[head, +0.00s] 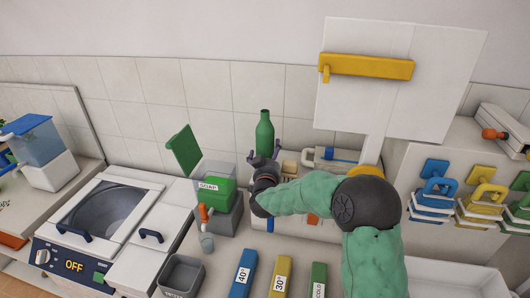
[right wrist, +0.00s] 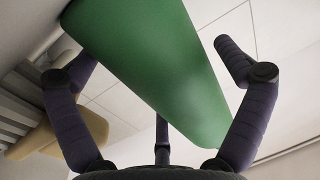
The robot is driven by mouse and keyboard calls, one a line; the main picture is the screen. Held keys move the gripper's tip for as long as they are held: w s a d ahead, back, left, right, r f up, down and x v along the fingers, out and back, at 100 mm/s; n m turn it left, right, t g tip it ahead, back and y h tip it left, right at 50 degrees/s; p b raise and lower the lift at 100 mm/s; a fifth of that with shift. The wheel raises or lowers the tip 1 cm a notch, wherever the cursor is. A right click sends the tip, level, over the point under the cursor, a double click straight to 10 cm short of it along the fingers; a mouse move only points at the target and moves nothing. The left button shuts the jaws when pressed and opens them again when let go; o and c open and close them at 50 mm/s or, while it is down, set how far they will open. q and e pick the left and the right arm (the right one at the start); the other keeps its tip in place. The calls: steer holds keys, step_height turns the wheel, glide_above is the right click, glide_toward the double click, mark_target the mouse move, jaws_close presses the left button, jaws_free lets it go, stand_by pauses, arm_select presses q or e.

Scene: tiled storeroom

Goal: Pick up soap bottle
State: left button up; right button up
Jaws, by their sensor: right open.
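A green bottle (head: 264,134) stands upright against the tiled wall in the head view. My right gripper (head: 263,163) is at its lower part, with the fingers on either side. In the right wrist view the green bottle (right wrist: 155,60) fills the space between the open fingers of my right gripper (right wrist: 160,75). A gap shows between the bottle and the right-hand finger; whether the left-hand finger touches it I cannot tell. The bottle's base is hidden behind the gripper in the head view. A dispenser marked SOAP (head: 217,192), with a raised green lid, stands to the left. My left gripper is out of view.
A washing machine (head: 101,215) with an OFF display is at the left. A grey bin (head: 181,275) and blue, yellow and green labelled blocks (head: 243,273) are in front.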

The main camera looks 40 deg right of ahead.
steer(key=c, duration=1.3)
steer(key=shift+r, duration=0.15)
steer(key=shift+c, duration=1.3)
